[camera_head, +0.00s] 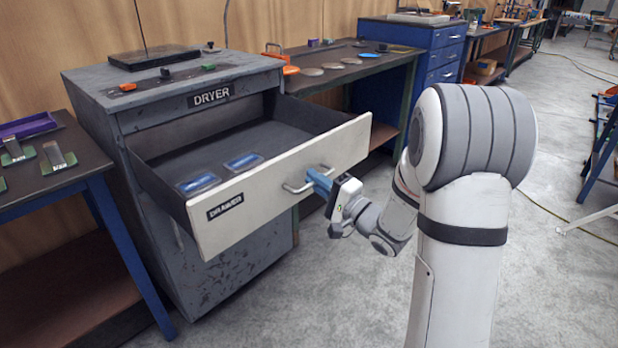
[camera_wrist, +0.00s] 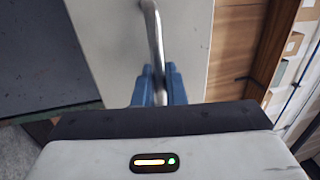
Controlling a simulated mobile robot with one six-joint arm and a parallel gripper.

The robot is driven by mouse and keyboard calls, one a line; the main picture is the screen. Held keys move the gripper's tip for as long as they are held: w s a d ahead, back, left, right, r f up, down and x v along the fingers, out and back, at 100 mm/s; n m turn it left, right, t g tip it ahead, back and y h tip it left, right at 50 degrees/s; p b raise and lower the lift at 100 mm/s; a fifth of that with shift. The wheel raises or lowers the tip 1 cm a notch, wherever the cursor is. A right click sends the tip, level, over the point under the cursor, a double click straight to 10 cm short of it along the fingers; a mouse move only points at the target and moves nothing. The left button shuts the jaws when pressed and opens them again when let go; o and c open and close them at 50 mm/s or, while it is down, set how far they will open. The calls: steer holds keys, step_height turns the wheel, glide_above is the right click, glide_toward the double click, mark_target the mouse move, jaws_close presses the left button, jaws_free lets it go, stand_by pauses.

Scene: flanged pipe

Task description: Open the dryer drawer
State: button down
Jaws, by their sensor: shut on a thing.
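The grey dryer cabinet (camera_head: 213,268) stands left of centre in the head view, with a "DRYER" label under its top. Its drawer (camera_head: 270,178) is pulled well out, with a pale front and a "DRAWER" label. Two blue-edged flat pieces lie inside on the drawer floor. The metal bar handle (camera_head: 298,188) is on the drawer front, and it also shows in the wrist view (camera_wrist: 153,35). My gripper (camera_head: 318,182) has blue fingers and is shut on the handle. In the wrist view the blue fingers (camera_wrist: 158,88) sit on both sides of the bar.
A blue-legged bench (camera_head: 62,180) with small parts stands close on the left. Another bench (camera_head: 355,72) with round discs stands behind the dryer, beside a blue drawer cabinet (camera_head: 440,60). The concrete floor (camera_head: 345,290) before the drawer is clear.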

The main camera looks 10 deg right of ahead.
steer(key=shift+f, duration=0.1)
steer(key=c, duration=1.6)
jaws_free()
steer(key=shift+c, duration=0.2)
steer(key=p+v, duration=0.1)
steer(key=v, duration=0.6)
steer(key=shift+s+d, duration=0.2)
steer(key=shift+s, duration=0.1)
